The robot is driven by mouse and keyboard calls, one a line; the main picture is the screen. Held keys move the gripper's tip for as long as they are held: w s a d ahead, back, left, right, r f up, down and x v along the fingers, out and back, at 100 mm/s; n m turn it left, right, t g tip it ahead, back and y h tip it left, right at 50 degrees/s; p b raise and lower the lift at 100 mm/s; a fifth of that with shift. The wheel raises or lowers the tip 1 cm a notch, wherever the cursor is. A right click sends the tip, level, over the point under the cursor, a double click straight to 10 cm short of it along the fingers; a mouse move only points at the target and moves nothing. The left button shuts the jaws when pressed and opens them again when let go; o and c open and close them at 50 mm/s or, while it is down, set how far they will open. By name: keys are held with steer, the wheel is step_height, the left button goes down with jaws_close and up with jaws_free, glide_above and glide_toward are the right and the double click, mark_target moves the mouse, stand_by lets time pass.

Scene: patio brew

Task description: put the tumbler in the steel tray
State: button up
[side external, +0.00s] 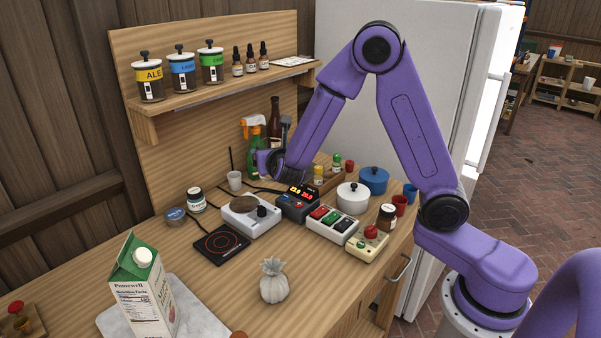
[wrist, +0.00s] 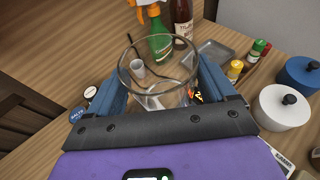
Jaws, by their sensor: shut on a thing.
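My gripper (side external: 270,163) is at the back of the counter. In the wrist view its two blue fingers (wrist: 157,84) are shut on a clear glass tumbler (wrist: 165,88), one on each side. The tumbler's open rim faces the camera. I cannot make out the tumbler in the side view. The steel tray (wrist: 222,52) is a shallow grey tray on the counter, beyond and to the right of the tumbler in the wrist view.
A green spray bottle (wrist: 160,42) and a brown bottle (wrist: 184,22) stand close by the tray. A small white cup (side external: 234,180) stands left of my gripper. A digital box (side external: 297,203), a white pot (side external: 352,198) and a blue pot (side external: 373,180) are nearby.

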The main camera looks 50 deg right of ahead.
steer(key=s+d+m+g+h, duration=0.4)
steer(key=s+d+m, duration=0.15)
steer(key=d, duration=0.75)
steer(key=shift+n, duration=0.45)
steer(key=w+d+f, duration=0.1)
steer(key=w+f, duration=0.2)
steer(key=w, duration=0.1)
steer(key=w+d+f, duration=0.1)
steer(key=w+f, duration=0.3)
steer(key=w+d+f, duration=0.2)
steer(key=w+f, duration=0.2)
steer(key=w, duration=0.1)
steer(key=shift+f, duration=0.25)
steer(key=shift+s+f, duration=0.1)
steer(key=shift+f, duration=0.15)
steer(key=shift+f, duration=0.3)
